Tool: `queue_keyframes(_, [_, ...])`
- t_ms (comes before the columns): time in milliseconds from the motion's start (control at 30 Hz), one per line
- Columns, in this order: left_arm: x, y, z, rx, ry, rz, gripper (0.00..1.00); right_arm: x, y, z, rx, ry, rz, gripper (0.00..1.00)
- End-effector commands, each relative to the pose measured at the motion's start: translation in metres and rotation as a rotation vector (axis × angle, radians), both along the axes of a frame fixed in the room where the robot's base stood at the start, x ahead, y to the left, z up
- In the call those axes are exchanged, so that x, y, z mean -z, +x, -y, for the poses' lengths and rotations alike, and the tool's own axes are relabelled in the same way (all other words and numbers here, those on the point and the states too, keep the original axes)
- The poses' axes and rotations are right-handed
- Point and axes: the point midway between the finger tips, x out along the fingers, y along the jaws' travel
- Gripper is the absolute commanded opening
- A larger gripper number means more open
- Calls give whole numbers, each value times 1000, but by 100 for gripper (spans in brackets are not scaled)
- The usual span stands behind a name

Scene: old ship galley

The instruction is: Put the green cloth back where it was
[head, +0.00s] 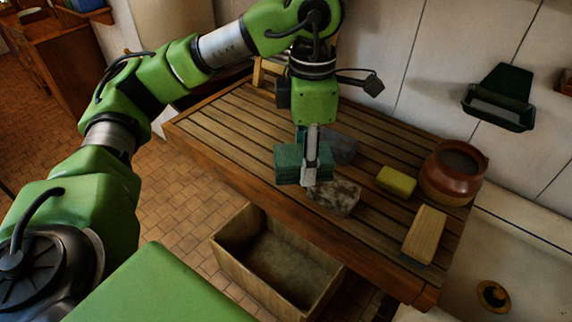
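The green cloth (287,163) is a dark teal-green folded stack near the middle of the slatted wooden table (225,120), towards its front edge. My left gripper (311,172) points straight down at the cloth's right part, with a grey finger in front of it. The gripper is seen edge-on, so its opening and any hold on the cloth are unclear. I cannot tell whether the cloth rests on the slats or is slightly above them. My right gripper is out of view.
A blue-grey cloth (341,149) and a mottled brown-grey piece (336,197) lie close by. Farther right are a yellow sponge (396,181), a wooden block (425,236) and a clay pot (447,180). An open wooden crate (233,268) stands below the front edge. A dark green holder (500,95) hangs on the wall.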

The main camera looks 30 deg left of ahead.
Motion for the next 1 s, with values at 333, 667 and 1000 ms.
queue_keyframes(333, [32, 48, -54, -23, -4, -7, 21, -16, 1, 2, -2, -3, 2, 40])
queue_keyframes(667, [80, 83, -92, -17, 0, -2, 21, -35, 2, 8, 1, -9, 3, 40])
queue_keyframes(1000, [114, 93, -102, -14, -1, -4, 21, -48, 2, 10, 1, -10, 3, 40])
